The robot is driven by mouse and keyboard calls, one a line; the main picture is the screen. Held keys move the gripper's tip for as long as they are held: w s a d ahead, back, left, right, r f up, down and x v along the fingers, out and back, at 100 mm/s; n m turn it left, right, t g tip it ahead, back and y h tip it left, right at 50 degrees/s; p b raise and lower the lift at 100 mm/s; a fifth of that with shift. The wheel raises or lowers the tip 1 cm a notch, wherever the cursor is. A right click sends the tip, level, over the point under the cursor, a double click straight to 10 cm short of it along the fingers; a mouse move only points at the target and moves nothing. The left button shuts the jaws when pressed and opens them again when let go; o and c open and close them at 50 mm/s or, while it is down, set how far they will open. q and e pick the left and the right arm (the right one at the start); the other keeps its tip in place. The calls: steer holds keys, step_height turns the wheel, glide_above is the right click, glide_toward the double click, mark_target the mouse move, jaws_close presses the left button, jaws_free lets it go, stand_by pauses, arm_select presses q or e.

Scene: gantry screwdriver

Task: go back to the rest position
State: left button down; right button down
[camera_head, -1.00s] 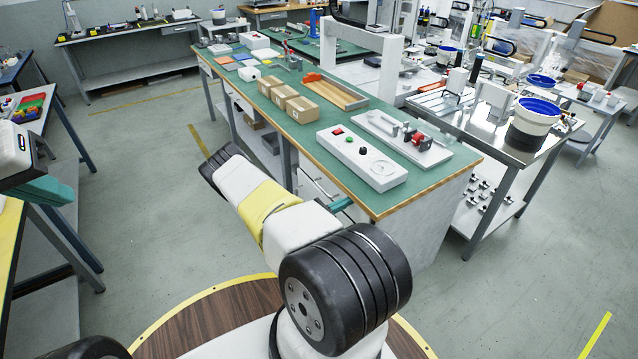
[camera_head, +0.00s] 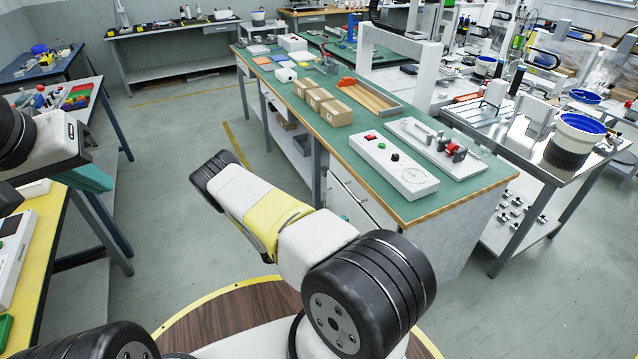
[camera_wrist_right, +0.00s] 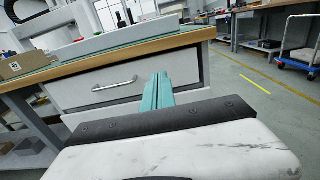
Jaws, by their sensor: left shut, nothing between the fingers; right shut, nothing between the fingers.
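My left gripper (camera_head: 88,178) is at the left of the head view, above the floor by the yellow-topped bench. Its teal fingers are together and nothing shows between them. My right arm reaches across the middle of the head view, in front of the green workbench (camera_head: 440,203), and hides most of its gripper. The right wrist view shows the right gripper (camera_wrist_right: 158,82) with its two teal fingers shut and empty. They point toward the front of a grey drawer (camera_wrist_right: 110,88) and appear apart from it.
The green bench holds a white control box (camera_head: 394,168), cardboard boxes (camera_head: 337,113) and a wooden tray (camera_head: 370,98). A yellow-topped bench (camera_head: 45,225) stands close at the left. Open floor (camera_head: 185,150) lies between the benches. A cart (camera_wrist_right: 297,58) shows in the wrist view.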

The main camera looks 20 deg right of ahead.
steer(key=s+a+r+m+g+y, duration=0.1)
steer(key=s+a+r+m+y, duration=0.2)
steer(key=r, duration=0.6)
steer(key=a+r+m+g+y, duration=0.25)
steer(key=r+m+y, duration=0.3)
steer(key=r, duration=0.45)
steer(key=s+a+r+m+g+y, duration=0.15)
steer(key=a+r+m+y, duration=0.3)
steer(key=r, duration=0.45)
steer(key=s+a+r+m+t+y, duration=0.2)
steer(key=s+a+r+t, duration=0.3)
steer(key=r, duration=0.5)
steer(key=s+a+r+m+t+y, duration=0.3)
steer(key=s+a+r+t+y, duration=0.2)
steer(key=s+r, duration=0.5)
steer(key=shift+a, duration=0.5)
